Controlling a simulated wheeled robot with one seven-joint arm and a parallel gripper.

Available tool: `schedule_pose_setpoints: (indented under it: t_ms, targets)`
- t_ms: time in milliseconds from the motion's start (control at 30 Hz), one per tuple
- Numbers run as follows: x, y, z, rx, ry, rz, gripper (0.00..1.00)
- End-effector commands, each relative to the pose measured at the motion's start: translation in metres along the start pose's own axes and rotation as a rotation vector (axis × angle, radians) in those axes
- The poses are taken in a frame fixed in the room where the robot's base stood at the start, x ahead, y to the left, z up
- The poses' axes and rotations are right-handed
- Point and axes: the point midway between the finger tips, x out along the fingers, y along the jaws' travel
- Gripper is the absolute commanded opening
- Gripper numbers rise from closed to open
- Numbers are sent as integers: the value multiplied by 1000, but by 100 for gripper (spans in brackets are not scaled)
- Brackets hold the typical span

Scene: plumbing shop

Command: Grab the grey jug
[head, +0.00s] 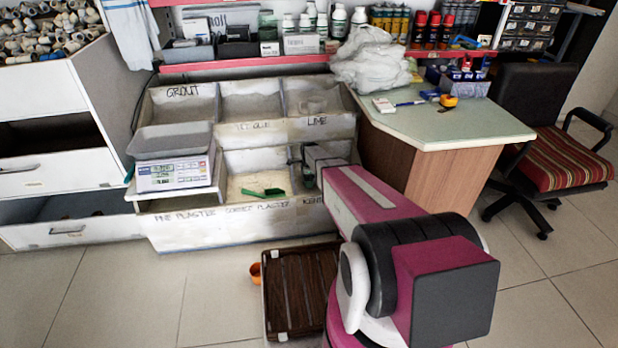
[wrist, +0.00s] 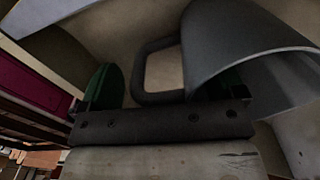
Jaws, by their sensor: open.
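The grey jug (wrist: 235,45) fills the upper right of the wrist view, tilted, with its open rim towards the right. Its looped handle (wrist: 142,72) points left. My gripper (wrist: 180,90) is open, with one green-padded finger left of the handle and the other at the right, partly hidden by the jug's body. The handle lies between the fingers; I cannot tell whether either touches it. In the head view my gripper (head: 303,164) reaches into the lower right bin compartment, and the jug is hard to make out there.
A white bin unit (head: 235,228) with labelled compartments surrounds my gripper; a green scoop (head: 263,192) lies in the middle one. A scale (head: 172,172) stands at the left. A counter (head: 455,128) is close on the right. A brown slatted crate (head: 294,290) is on the floor.

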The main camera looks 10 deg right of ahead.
Motion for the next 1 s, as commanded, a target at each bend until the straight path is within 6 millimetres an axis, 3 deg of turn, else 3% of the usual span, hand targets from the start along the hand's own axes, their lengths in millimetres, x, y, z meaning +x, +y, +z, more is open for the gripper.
schedule_pose_setpoints:
  t_ms: [33,67,200,267,667,1000]
  targets:
    - [0,0,0,0,0,0,88]
    - [0,0,0,0,0,0,82]
    - [0,0,0,0,0,0,36]
    - [0,0,0,0,0,0,20]
    - [-10,0,0,0,0,-1,20]
    - [-65,1,0,0,0,-2,20]
